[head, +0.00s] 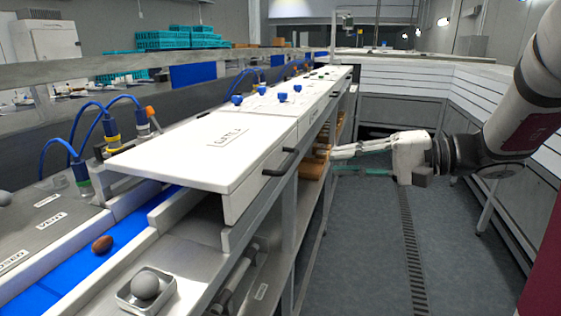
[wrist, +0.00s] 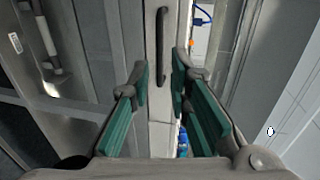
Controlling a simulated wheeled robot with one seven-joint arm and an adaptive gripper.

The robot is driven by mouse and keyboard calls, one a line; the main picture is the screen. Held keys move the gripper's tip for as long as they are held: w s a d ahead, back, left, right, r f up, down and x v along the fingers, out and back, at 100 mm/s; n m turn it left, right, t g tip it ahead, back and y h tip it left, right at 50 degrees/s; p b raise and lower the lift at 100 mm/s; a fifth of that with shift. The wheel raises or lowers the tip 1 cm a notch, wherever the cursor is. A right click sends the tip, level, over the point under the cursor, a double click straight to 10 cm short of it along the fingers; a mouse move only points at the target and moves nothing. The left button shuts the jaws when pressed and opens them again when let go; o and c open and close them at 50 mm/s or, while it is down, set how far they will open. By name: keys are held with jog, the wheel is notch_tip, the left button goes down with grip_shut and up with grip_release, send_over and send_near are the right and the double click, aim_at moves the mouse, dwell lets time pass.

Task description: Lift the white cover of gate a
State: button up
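The white cover (head: 185,150) is a flat white panel over the blue conveyor line. It lies down flat, with a label on top that is hard to read from this angle. Its front face carries a dark bar handle (head: 280,162). The handle also shows in the wrist view (wrist: 162,45), running upright in that picture, ahead of the fingers. My gripper (head: 333,162) is to the right of the handle, apart from it. Its green-padded fingers are spread on both sides of the handle's line in the wrist view, with nothing between them.
A brown date (head: 102,244) lies on the blue belt (head: 75,275) at the left. A small tray (head: 146,290) with a grey ball stands in front. More white panels with blue knobs (head: 283,97) continue beyond the cover. The grey floor (head: 365,250) to the right is clear.

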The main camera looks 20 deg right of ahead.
aim_at(287, 165)
jog(key=p+x, duration=0.1)
jog(key=x, duration=1)
jog(key=shift+w+a, duration=0.15)
jog(key=shift+a, duration=0.15)
grip_shut()
